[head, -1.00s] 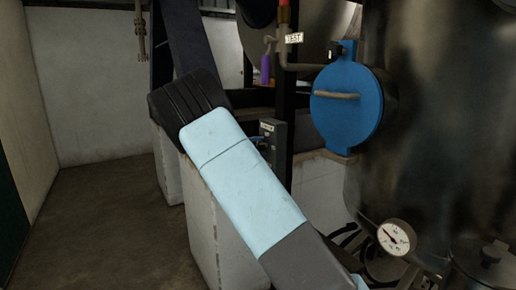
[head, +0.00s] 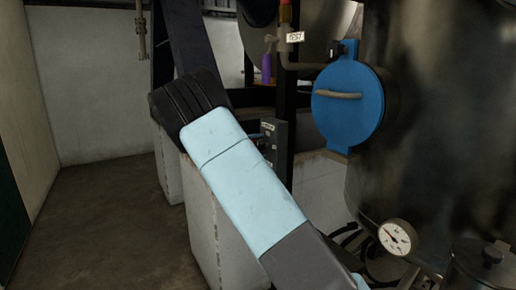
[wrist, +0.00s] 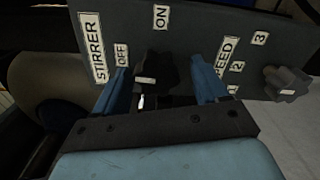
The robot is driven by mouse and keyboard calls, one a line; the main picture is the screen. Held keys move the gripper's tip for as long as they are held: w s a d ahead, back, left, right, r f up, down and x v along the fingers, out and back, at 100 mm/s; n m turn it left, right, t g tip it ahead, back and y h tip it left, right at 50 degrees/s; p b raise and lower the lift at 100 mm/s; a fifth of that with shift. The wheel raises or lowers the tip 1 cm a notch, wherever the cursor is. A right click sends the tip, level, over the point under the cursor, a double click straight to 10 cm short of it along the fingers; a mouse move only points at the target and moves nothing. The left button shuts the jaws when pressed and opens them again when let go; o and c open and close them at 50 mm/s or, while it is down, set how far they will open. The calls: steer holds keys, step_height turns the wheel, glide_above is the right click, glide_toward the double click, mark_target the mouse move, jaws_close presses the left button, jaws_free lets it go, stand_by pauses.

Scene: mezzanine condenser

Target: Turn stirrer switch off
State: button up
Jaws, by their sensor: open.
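The stirrer switch (wrist: 155,70) is a dark lobed knob on a grey panel (wrist: 205,30) in the wrist view. The panel carries STIRRER, OFF and ON labels, with OFF at the knob's left and ON above it. My gripper (wrist: 163,86) is open, with one blue finger on each side of the knob. Whether either finger touches it I cannot tell. In the head view the small grey control box (head: 273,138) shows just beyond my arm, which hides most of my gripper.
A second knob (wrist: 286,82), by the speed labels, is at the panel's right. In the head view a blue round hatch (head: 345,115) and a dark tank (head: 440,130) with a gauge (head: 397,237) stand at the right. Open floor (head: 100,220) lies at the left.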

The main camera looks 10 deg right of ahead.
steer(key=shift+a, duration=0.15)
steer(key=v, duration=1.3)
steer(key=shift+a, duration=0.25)
steer(key=shift+s+d, duration=0.1)
steer(key=shift+s, duration=0.05)
steer(key=s+d+r+m+g+y, duration=0.1)
steer(key=s+d+m+g+y, duration=0.1)
steer(key=s+d+y, duration=0.5)
steer(key=s+d+r+m+g+y, duration=0.2)
steer(key=s+d+g, duration=0.1)
steer(key=s+d, duration=0.75)
steer(key=s+a+r+m+t+y, duration=0.1)
steer(key=s+y, duration=0.3)
steer(key=s, duration=0.9)
steer(key=s+a+r+m+t+y, duration=0.1)
steer(key=s+a+t+y, duration=0.2)
steer(key=s, duration=1.1)
steer(key=shift+s+r+m+t+y, duration=0.25)
steer(key=shift+m+t+y, duration=0.15)
steer(key=shift+t+y, duration=0.15)
